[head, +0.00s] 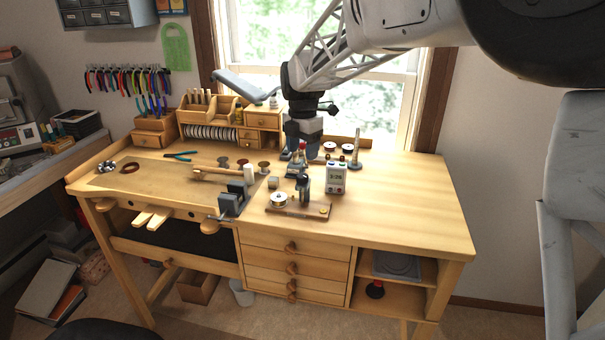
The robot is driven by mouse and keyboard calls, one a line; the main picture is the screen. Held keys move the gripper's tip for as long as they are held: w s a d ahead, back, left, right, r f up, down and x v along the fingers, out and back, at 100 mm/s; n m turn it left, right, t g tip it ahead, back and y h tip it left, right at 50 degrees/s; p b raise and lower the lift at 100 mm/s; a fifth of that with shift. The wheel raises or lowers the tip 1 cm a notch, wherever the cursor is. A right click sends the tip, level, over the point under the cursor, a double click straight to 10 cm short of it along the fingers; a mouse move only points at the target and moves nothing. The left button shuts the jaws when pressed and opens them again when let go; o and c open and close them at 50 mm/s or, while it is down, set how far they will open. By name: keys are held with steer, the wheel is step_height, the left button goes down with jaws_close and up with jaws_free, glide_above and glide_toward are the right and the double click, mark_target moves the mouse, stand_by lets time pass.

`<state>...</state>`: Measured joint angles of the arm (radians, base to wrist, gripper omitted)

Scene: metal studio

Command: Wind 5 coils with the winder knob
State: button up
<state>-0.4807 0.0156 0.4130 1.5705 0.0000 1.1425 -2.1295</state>
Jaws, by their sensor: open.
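A small wooden board (298,211) lies near the front middle of the bench. It carries a pale spool (279,199) at its left, a dark upright part (304,188) near its middle and a small tan knob-like piece (323,210) at its right end. It looks like the winder, but I cannot tell for sure which part is the knob. My gripper (301,154) points down over the bench behind the board, apart from it. It is open, and I see nothing held. Its fingers are small and dark here, and the arm hides some of the things behind it.
Spools (348,149) and a pale post (356,150) stand behind. The bench top (410,205) is clear at the right.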

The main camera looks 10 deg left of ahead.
mark_target(302, 175)
stand_by(0.4)
steer(key=shift+f, duration=3.9)
steer(key=shift+c, duration=0.2)
steer(key=c, duration=0.9)
steer(key=shift+m, duration=0.3)
